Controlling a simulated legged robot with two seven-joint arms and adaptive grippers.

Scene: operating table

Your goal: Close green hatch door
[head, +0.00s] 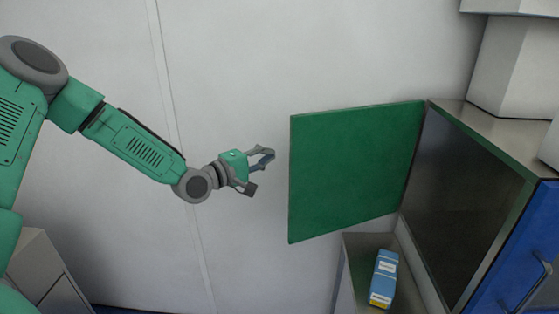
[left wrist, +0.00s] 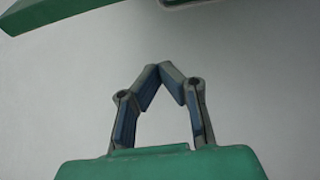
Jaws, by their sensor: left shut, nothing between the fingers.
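The green hatch door (head: 352,170) stands wide open in the head view, joined along its right edge to a grey cabinet (head: 532,193) with a dark opening. My left gripper (head: 261,166) is left of the door's free edge, apart from it in the picture. In the left wrist view the fingertips (left wrist: 172,72) meet and hold nothing. A green strip (left wrist: 50,12) at the top left of that view looks like part of the door. My right gripper is not in view.
A blue box (head: 384,278) sits on a grey surface below the door. A blue front with a handle (head: 525,285) is at the lower right. Grey boxes (head: 515,65) stand on top of the cabinet. A pale wall is behind; the space left of the door is clear.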

